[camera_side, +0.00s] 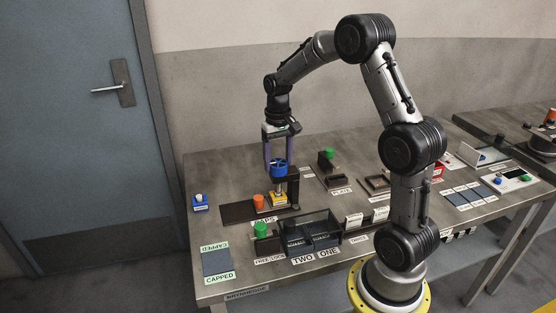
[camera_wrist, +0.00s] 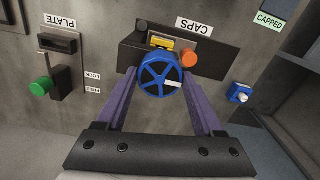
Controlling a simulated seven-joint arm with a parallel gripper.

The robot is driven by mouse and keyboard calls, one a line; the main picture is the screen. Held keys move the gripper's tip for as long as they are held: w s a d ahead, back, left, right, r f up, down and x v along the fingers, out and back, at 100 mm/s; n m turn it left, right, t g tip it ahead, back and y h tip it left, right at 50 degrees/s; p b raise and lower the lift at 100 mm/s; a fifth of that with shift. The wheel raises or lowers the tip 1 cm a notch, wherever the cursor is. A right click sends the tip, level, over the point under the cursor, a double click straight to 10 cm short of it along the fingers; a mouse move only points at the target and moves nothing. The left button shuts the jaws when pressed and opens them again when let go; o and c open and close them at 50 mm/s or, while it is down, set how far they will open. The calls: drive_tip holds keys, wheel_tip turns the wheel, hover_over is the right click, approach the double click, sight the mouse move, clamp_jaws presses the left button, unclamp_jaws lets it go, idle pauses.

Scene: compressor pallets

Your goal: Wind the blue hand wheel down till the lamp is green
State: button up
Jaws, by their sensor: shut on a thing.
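The blue hand wheel (camera_side: 278,169) sits on top of the caps press, above a yellow block (camera_side: 279,197). In the wrist view the spoked wheel (camera_wrist: 162,76) fills the space between my fingers, with a pale bar across part of it. My gripper (camera_side: 278,160) points straight down, its purple fingers shut on the wheel's rim from both sides. A small blue box with a white, unlit-looking top (camera_side: 200,199) stands to the left; it may be the lamp. No green lamp light shows on it. An orange cylinder (camera_side: 258,201) stands beside the press.
The press's dark base (camera_side: 232,212) lies on the grey table. A black two-bay bin (camera_side: 312,236) and a green knob (camera_side: 260,229) stand in front. A plate station with another green knob (camera_side: 328,153) is behind to the right. Table at the back left is clear.

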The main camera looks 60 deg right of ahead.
sight(278, 162)
drive_tip(key=o, duration=1.4)
drive_tip(key=shift+r, duration=0.1)
wheel_tip(278, 162, up, 14)
drive_tip(key=shift+f, duration=0.15)
